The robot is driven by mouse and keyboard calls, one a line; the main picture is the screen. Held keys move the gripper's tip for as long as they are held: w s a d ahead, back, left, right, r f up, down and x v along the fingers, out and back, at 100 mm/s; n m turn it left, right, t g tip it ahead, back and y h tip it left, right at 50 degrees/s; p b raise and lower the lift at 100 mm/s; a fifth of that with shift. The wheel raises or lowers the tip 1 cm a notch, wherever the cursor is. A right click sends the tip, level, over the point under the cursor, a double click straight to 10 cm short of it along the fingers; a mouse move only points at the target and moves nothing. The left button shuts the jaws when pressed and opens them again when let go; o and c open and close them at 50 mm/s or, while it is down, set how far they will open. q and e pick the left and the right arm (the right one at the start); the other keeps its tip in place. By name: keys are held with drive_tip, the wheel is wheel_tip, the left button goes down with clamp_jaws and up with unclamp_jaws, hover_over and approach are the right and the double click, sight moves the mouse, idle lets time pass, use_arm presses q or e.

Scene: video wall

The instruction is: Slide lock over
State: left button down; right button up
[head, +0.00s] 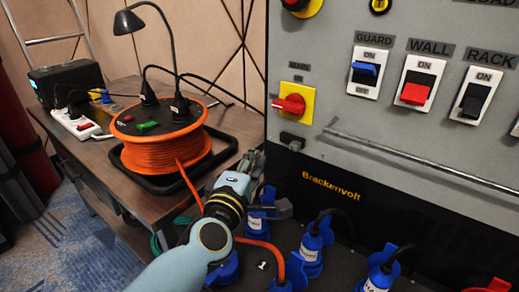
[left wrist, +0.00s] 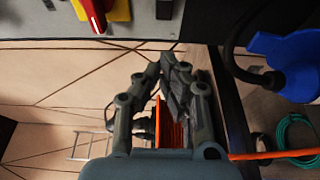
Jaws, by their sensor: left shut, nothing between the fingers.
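The lock appears to be a small dark sliding block (head: 292,140) on the grey panel, just below the red rotary MAIN switch (head: 291,105) on its yellow plate. In the left wrist view, a dark block (left wrist: 164,9) shows at the top edge, right of the red switch handle (left wrist: 96,14). My left gripper (head: 254,159) is shut and empty, below and left of the block in the head view and apart from it. Its fingers (left wrist: 168,68) come together in the wrist view, below the block. My right gripper is not in view.
A metal rail (head: 410,158) runs along the panel to the right. Blue plugs (head: 312,243) with cables stand below it. An orange cable reel (head: 165,145) sits on the wooden table (head: 75,150) at left, its cable passing near my arm. GUARD, WALL and RACK switches (head: 417,88) are higher up.

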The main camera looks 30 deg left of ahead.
use_arm(q)
drive_tip(key=s+d+f+m+g+h, duration=0.1)
drive_tip(key=s+d+m+g+h, duration=0.25)
drive_tip(key=s+m, duration=0.35)
drive_tip(key=s+d+f+m+g+h, duration=0.25)
drive_tip(key=s+m+h, duration=0.2)
drive_tip(key=m, duration=0.45)
drive_tip(key=s+a+m+g+y, duration=0.3)
drive_tip(key=s+a+g, duration=0.1)
drive_tip(key=s, duration=0.4)
drive_tip(key=s+a+m+g+y, duration=0.2)
drive_tip(key=s+a+g, duration=0.2)
drive_tip(key=s, duration=0.4)
drive_tip(key=s+a+f+g, duration=0.1)
drive_tip(key=a+f, duration=0.1)
drive_tip(key=f, duration=1.2)
drive_tip(key=s+a+f+g, duration=0.1)
drive_tip(key=s+f, duration=0.1)
drive_tip(key=f, duration=1.2)
drive_tip(key=s+f, duration=1.4)
drive_tip(key=s, duration=0.3)
drive_tip(key=shift+a+g, duration=0.4)
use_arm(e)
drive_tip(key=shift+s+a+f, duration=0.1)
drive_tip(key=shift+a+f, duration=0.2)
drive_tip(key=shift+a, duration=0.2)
